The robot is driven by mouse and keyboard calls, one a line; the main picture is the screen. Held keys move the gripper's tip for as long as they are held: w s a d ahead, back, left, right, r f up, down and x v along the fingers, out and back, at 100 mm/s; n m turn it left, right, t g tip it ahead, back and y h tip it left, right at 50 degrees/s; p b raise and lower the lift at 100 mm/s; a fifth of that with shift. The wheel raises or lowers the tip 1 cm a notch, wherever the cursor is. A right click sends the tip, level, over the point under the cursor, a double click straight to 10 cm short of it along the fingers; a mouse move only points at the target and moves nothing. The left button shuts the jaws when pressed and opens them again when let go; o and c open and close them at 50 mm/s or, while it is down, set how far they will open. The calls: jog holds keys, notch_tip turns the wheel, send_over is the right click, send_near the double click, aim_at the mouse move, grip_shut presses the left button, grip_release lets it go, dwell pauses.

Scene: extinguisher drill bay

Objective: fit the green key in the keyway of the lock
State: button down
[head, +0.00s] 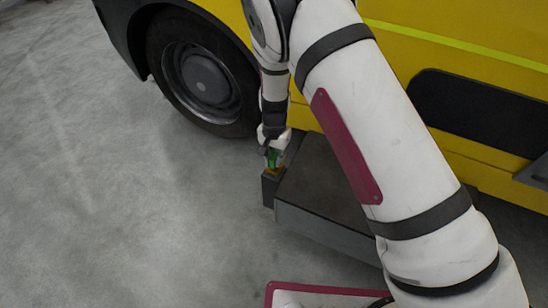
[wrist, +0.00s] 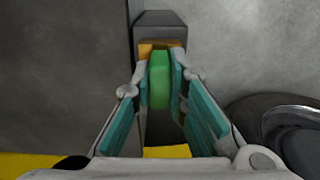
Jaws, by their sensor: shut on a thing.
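My gripper (wrist: 161,92) is shut on the green key (wrist: 159,80), its teal-lined fingers on both sides of it. In the head view the green key (head: 272,155) shows small between the fingertips of my gripper (head: 273,152). The lock is a dark block (wrist: 160,22) with an orange-yellow face (wrist: 146,47). The key is over or at this face, and whether it is inside the keyway cannot be told. In the head view the lock (head: 269,188) is below the gripper, with a strip of orange (head: 272,171) at its top.
The lock stands at the left end of a low dark grey bench (head: 325,185). A yellow vehicle (head: 420,60) with a black wheel (head: 203,72) is close behind. Open grey floor (head: 120,210) lies to the left.

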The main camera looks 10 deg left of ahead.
jog(key=shift+f, duration=0.25)
jog(key=c, duration=1.5)
grip_release()
jog(key=shift+r, duration=0.1)
notch_tip(320, 180, up, 12)
jog(key=shift+f, duration=0.1)
